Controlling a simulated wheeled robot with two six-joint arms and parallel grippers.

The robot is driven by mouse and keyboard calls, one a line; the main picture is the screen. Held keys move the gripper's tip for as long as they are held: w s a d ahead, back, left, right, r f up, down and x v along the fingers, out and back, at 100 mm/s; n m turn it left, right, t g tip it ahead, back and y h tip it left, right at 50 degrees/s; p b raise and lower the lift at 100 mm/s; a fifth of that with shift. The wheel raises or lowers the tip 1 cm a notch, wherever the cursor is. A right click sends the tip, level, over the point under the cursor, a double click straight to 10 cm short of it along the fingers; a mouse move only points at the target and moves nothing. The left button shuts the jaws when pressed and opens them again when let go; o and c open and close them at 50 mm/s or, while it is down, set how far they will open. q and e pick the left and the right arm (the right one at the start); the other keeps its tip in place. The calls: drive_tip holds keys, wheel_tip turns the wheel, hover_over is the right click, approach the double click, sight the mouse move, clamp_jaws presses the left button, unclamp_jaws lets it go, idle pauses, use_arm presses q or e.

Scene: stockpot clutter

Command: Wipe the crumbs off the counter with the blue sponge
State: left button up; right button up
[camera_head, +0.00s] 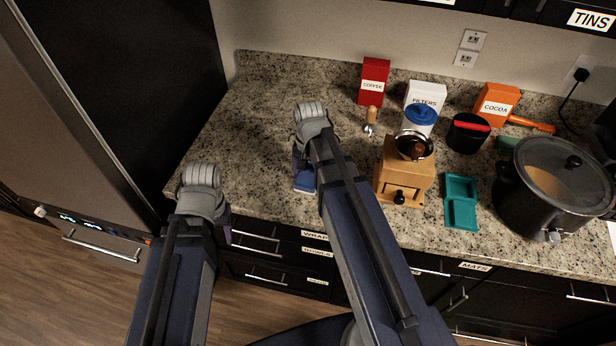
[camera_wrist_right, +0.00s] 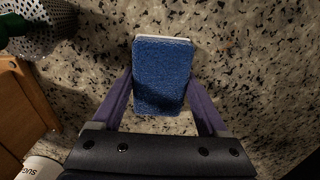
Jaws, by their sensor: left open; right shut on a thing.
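The blue sponge (camera_wrist_right: 162,75) is between the two purple fingers of my right gripper (camera_wrist_right: 162,105), which is shut on it, over the speckled counter. A pale strip shows along its far edge. In the head view the sponge (camera_head: 304,181) shows just below my right gripper (camera_head: 300,165), left of the wooden grinder. I cannot tell if it touches the counter. My left gripper (camera_head: 225,232) is at the counter's front left edge, mostly hidden behind its wrist, open with nothing seen in it. I cannot make out crumbs against the speckled granite counter (camera_head: 255,130).
The wooden coffee grinder (camera_head: 405,175) stands right of my right arm. Beyond are a teal open case (camera_head: 461,200), a large dark stockpot (camera_head: 545,205), a black canister (camera_head: 467,133) and a red coffee box (camera_head: 373,82). The counter's left part is clear.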

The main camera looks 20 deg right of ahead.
sight(309, 174)
wheel_tip(309, 174, up, 6)
drive_tip(key=p, duration=0.6)
idle(0.4)
wheel_tip(309, 174, up, 3)
drive_tip(key=p, duration=0.3)
drive_tip(key=shift+r, duration=0.1)
idle(0.4)
